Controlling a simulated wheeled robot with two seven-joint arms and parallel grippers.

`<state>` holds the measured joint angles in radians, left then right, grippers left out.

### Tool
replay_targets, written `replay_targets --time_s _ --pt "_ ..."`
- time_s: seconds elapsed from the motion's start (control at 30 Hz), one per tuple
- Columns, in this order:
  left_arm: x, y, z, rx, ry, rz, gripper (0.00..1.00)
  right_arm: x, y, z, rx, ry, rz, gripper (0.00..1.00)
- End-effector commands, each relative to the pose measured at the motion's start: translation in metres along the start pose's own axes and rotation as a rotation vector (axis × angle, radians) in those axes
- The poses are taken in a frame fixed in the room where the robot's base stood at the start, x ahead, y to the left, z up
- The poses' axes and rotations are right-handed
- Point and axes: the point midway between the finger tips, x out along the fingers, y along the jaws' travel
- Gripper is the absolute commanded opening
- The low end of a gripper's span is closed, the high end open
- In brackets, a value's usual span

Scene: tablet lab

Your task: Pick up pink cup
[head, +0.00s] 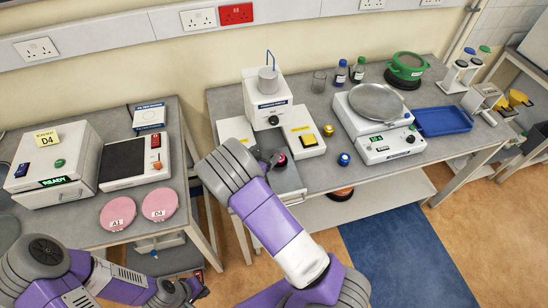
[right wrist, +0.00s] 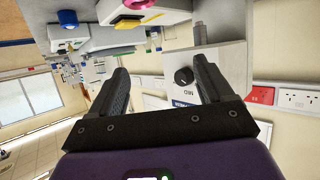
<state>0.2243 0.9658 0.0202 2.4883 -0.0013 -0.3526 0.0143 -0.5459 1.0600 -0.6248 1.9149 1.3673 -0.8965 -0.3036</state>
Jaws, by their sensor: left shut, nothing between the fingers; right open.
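A small pink round thing, which looks like the pink cup (head: 281,159), stands on the right-hand bench just right of my right gripper (head: 267,156). Its lower part is hard to make out. In the right wrist view a pink shape (right wrist: 138,4) is cut by the top edge, beyond the fingers. My right gripper also shows there (right wrist: 160,75), open with nothing between its fingers. My left gripper (head: 190,291) is low at the bottom left, in front of the left bench, shut and empty.
A white device with a grey cylinder (head: 270,97) stands behind my right gripper. A yellow-knobbed white box (head: 305,130), a blue knob-like thing (head: 343,159) and a balance (head: 375,130) stand to the right. Two pink discs (head: 160,204) lie on the left bench.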

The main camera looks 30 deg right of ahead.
Motion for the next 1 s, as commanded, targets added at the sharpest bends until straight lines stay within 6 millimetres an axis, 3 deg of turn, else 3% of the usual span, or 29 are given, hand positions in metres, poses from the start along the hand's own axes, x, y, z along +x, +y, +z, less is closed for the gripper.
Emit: replay_targets --time_s 0.5,0.67,1.0 --pt "0.071 -0.027 -0.002 -0.001 -0.001 0.000 0.00 0.029 0.000 0.070 0.001 0.000 0.000 0.80" --pt "0.075 -0.029 -0.002 -0.001 -0.002 0.000 0.00 0.036 0.000 0.074 0.001 0.001 0.001 0.80" --pt "0.072 -0.027 -0.002 -0.001 -0.001 0.000 0.00 0.077 0.005 0.069 0.001 0.001 0.003 0.80"
